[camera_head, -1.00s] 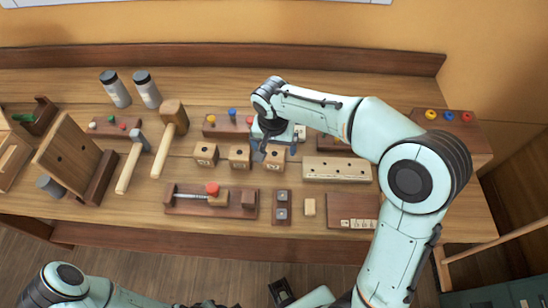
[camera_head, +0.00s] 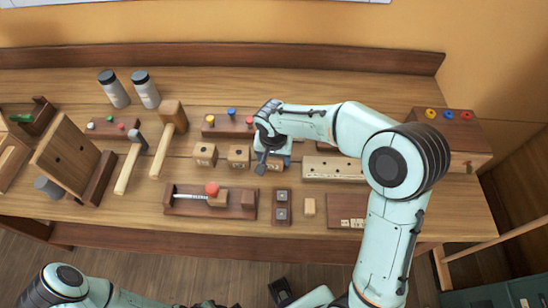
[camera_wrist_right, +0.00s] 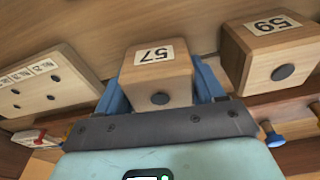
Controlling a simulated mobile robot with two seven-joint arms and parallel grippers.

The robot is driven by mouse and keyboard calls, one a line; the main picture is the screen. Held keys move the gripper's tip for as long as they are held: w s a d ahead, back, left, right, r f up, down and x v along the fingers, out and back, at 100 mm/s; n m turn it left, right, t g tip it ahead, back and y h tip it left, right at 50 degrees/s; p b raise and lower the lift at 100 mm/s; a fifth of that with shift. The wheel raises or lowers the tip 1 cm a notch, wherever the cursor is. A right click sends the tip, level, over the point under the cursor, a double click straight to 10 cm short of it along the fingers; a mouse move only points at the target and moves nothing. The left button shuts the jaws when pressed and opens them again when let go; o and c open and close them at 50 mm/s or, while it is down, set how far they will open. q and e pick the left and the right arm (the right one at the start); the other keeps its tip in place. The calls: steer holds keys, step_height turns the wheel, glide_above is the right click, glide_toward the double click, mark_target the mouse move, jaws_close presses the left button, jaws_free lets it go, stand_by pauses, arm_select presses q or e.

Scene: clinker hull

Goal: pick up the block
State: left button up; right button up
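The wooden block marked 57 (camera_wrist_right: 156,68) fills the middle of the right wrist view, with a round dark spot on its near side. My right gripper (camera_wrist_right: 160,80) has one blue finger on each side of it. A narrow gap shows beside the right finger, and the gripper looks open around the block. In the head view my right gripper (camera_head: 267,161) is down at the rightmost block (camera_head: 276,166) of a row of three and hides much of it. My left gripper cannot be made out; only parts of my left arm show at the bottom.
The block marked 59 (camera_wrist_right: 272,50) stands close beside. A pale board with holes (camera_head: 333,168) lies on the other side. A peg rack (camera_head: 228,124) is behind, and a wooden clamp-like slide (camera_head: 210,200) and small dark plate (camera_head: 282,207) are in front on the workbench (camera_head: 130,220).

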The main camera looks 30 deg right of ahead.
steer(key=shift+c, duration=1.2)
arm_select(q)
steer(key=r+p, duration=0.1)
steer(key=w+r, duration=0.1)
steer(key=r+p, duration=0.1)
steer(key=shift+w+r+p, duration=0.1)
steer(key=shift+w+p, duration=0.2)
steer(key=shift+p, duration=0.05)
arm_select(e)
step_height(320, 180, up, 20)
steer(key=shift+a, duration=0.15)
